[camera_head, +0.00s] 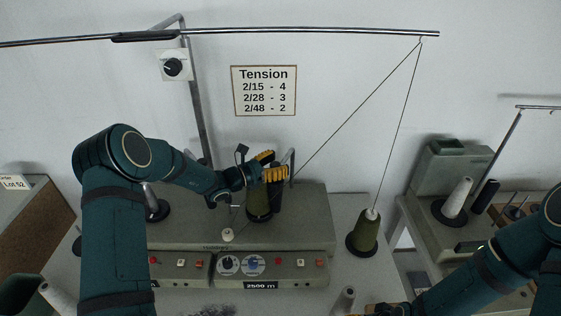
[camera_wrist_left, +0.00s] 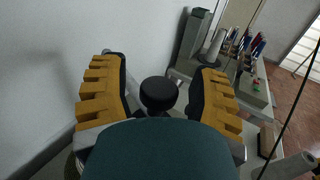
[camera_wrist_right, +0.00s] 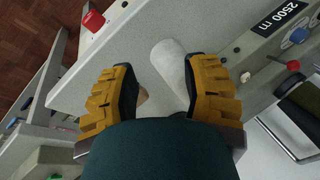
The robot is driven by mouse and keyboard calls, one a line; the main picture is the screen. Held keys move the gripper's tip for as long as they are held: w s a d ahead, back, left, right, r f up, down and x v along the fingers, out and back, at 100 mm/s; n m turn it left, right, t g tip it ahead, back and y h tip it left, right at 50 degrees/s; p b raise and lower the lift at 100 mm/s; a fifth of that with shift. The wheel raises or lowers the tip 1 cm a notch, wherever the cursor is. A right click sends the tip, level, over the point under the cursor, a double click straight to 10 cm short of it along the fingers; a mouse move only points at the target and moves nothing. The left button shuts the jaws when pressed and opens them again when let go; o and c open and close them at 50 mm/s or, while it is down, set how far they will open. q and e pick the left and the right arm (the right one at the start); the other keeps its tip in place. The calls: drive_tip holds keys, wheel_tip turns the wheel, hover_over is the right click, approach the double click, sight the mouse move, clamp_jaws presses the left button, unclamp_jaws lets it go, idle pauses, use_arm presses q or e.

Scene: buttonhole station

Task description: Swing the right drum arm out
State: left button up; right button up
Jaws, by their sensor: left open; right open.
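My left gripper (camera_head: 272,166) is at the right half of the grey winding machine (camera_head: 310,215), above an olive spool (camera_head: 258,205) and a black cylinder (camera_head: 277,193). In the left wrist view the left gripper (camera_wrist_left: 158,78) is open, with a round black end (camera_wrist_left: 158,93) between its fingers. A grey bent metal arm (camera_head: 291,162) rises just right of the fingertips, which partly hide the parts there; I cannot tell whether they touch. My right gripper (camera_wrist_right: 157,80) is open over the table front, near a pale cone (camera_wrist_right: 170,62).
A thread runs from the overhead rail (camera_head: 320,31) down to the machine, close to my left gripper, and to a green cone (camera_head: 364,235) on the right. The pale cone (camera_head: 344,300) stands at the front. Another machine (camera_head: 446,175) is at right.

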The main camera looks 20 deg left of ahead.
use_arm(q)
drive_tip(key=shift+w+d, duration=0.4)
drive_tip(key=shift+w, duration=0.05)
clamp_jaws()
drive_tip(key=shift+w+d+f, duration=0.1)
